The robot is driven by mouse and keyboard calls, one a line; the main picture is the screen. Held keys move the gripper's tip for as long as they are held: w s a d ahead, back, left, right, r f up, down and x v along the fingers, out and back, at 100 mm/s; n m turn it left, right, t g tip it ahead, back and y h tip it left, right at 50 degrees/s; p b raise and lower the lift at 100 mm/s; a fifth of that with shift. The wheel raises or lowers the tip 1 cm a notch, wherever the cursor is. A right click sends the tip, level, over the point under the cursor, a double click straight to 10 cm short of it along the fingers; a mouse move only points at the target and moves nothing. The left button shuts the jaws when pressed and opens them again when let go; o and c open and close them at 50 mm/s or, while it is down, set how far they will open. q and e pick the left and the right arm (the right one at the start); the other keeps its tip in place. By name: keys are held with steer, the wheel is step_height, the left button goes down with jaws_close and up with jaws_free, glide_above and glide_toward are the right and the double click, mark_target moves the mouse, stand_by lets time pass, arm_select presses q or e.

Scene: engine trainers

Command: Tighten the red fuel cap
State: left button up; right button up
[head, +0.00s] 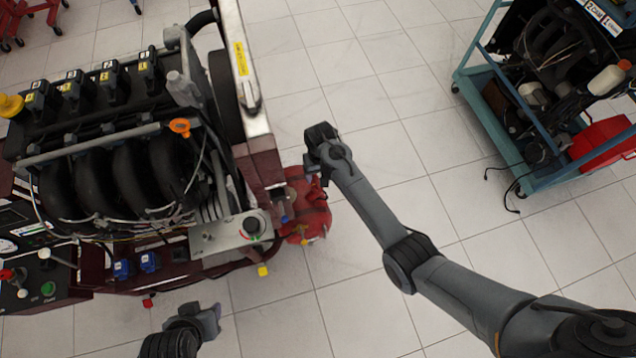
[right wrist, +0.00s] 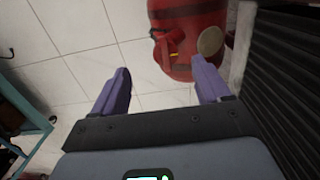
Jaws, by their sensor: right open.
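The red fuel tank (head: 312,212) stands low beside the right end of the engine trainer, partly hidden by the trainer and my right arm. The right wrist view shows the tank (right wrist: 190,12) beyond the fingertips, with a red fitting (right wrist: 167,44) and a pale round disc (right wrist: 210,41) on it. I cannot tell which part is the red fuel cap. My right gripper (right wrist: 160,65) is open and empty, its purple fingers apart and short of the tank.
The engine trainer (head: 120,185) fills the left side, with a control panel (head: 45,280) at its front. A teal cart (head: 490,130) with another engine stands at the upper right, a cable on the floor beside it. The tiled floor (head: 400,120) between them is clear.

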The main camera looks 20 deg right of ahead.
mark_target(318, 183)
steer(key=shift+t, duration=0.3)
steer(key=f+b, duration=0.2)
steer(key=f, duration=0.1)
steer(key=w+f+b, duration=0.1)
steer(key=f+b, duration=0.1)
steer(key=f, duration=0.2)
steer(key=w+f+b, duration=0.1)
steer(key=f+b, duration=0.1)
steer(key=f, duration=0.1)
steer(key=shift+a+f, duration=0.15)
arm_select(q)
step_height(318, 183, down, 7)
steer(key=shift+s, duration=0.15)
arm_select(e)
steer(key=shift+w, duration=0.1)
arm_select(q)
steer(key=shift+f, duration=0.1)
arm_select(e)
steer(key=c, duration=1)
arm_select(q)
steer(key=shift+a, duration=0.1)
arm_select(e)
steer(key=shift+c, duration=0.2)
